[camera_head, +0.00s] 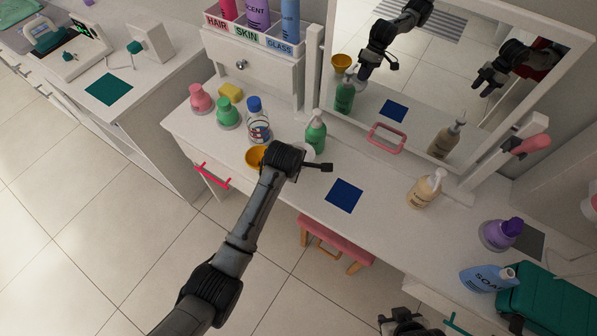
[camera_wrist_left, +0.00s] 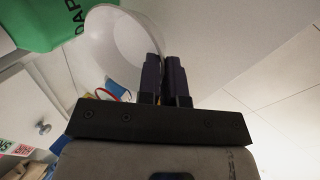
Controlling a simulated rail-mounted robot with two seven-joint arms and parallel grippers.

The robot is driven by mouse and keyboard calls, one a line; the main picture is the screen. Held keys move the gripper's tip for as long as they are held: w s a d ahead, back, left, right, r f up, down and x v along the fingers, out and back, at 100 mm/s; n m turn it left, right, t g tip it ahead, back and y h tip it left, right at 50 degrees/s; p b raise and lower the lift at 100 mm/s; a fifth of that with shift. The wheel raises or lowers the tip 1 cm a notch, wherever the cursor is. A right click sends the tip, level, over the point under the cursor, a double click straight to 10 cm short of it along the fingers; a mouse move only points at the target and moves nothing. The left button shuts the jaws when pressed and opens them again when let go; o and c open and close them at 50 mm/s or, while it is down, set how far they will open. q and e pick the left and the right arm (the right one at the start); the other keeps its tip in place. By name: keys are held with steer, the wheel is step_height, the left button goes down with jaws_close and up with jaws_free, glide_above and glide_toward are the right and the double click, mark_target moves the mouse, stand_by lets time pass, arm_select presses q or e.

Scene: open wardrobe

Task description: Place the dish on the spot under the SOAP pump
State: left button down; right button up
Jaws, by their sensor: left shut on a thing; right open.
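A green pump bottle (camera_head: 316,132) stands on the white vanity top near the mirror. In the left wrist view its green side (camera_wrist_left: 45,22) shows part of a word ending in "OAP". A white dish (camera_head: 307,149) is beside the bottle's base, mostly hidden behind my left gripper. In the left wrist view the dish (camera_wrist_left: 122,45) is at the fingers, and my left gripper (camera_wrist_left: 165,62) is shut on its edge. I cannot tell whether the dish touches the table. My right gripper (camera_head: 408,322) is open and empty at the bottom edge, partly cut off.
A blue square (camera_head: 344,195) lies on bare tabletop right of my left gripper. An orange bowl (camera_head: 255,157) and a clear bottle with a blue cap (camera_head: 258,125) stand close left. A cream pump bottle (camera_head: 426,187) is farther right. The mirror (camera_head: 470,90) rises behind.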

arm_select(q)
step_height(320, 180, down, 3)
steer(key=shift+w+r+b, duration=0.1)
steer(key=shift+b, duration=0.4)
steer(key=shift+f, duration=0.5)
steer(key=c, duration=1.3)
jaws_free()
